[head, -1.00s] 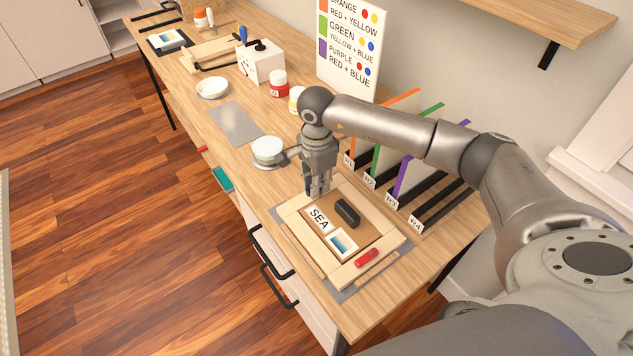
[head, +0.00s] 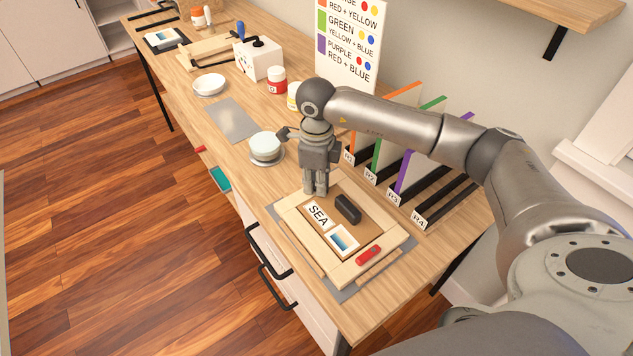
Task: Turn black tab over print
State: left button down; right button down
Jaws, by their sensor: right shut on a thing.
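A wooden frame (head: 292,238) lies on a grey mat near the front of the bench. Inside it lie a SEA card (head: 319,215), a small print with a blue picture (head: 343,239) and a dark block (head: 348,208). A red tab (head: 369,255) sits on the frame's near right rail. My right gripper (head: 316,190) points down at the opposite, far left rail, shut, with its fingers low against the wood. They hide what they grip, seemingly the black tab at that rail. My left gripper is out of view.
Upright coloured dividers (head: 405,172) and labelled slots lie to the right. A grey sheet (head: 231,120) and a white bowl (head: 209,85) are farther back. The bench's left edge is close to the frame.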

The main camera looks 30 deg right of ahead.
jog(key=m, duration=0.2)
jog(key=m+b, duration=0.1)
jog(key=m, duration=0.1)
jog(key=shift+s+a+m, duration=0.1)
jog(key=shift+a+m, duration=0.1)
jog(key=shift+m, duration=0.1)
jog(key=shift+a+m, duration=0.15)
jog(key=shift+m, duration=1.35)
jog(key=c, duration=1.4)
grip_release()
notch_tip(320, 180, up, 12)
jog(key=shift+r, duration=0.1)
